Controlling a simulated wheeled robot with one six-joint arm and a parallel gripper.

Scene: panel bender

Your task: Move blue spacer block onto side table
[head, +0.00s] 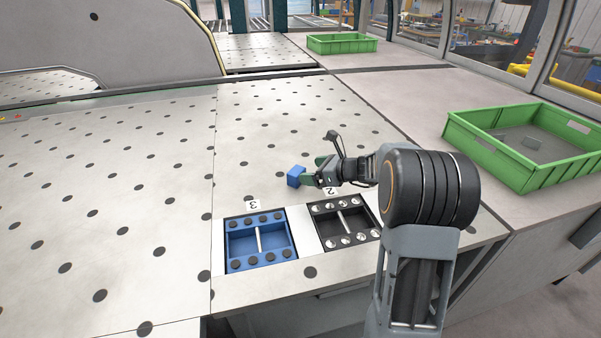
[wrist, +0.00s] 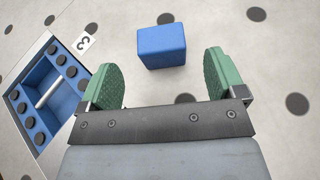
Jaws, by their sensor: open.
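The blue spacer block (head: 296,176) rests on the dotted metal bed, behind the numbered trays. In the wrist view the block (wrist: 162,46) lies just beyond my fingertips, roughly centred between them and apart from both. My gripper (head: 314,171) is open, with green finger pads, and nothing is between its fingers; it also shows in the wrist view (wrist: 163,72). The side table (head: 430,92) is the grey surface to the right of the bed.
A blue tray (head: 283,254) marked 3 and a black tray (head: 361,237) marked 2 are set in the bed's front edge. A green bin (head: 480,158) stands on the side table, and another green bin (head: 343,48) is farther back. The table between them is clear.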

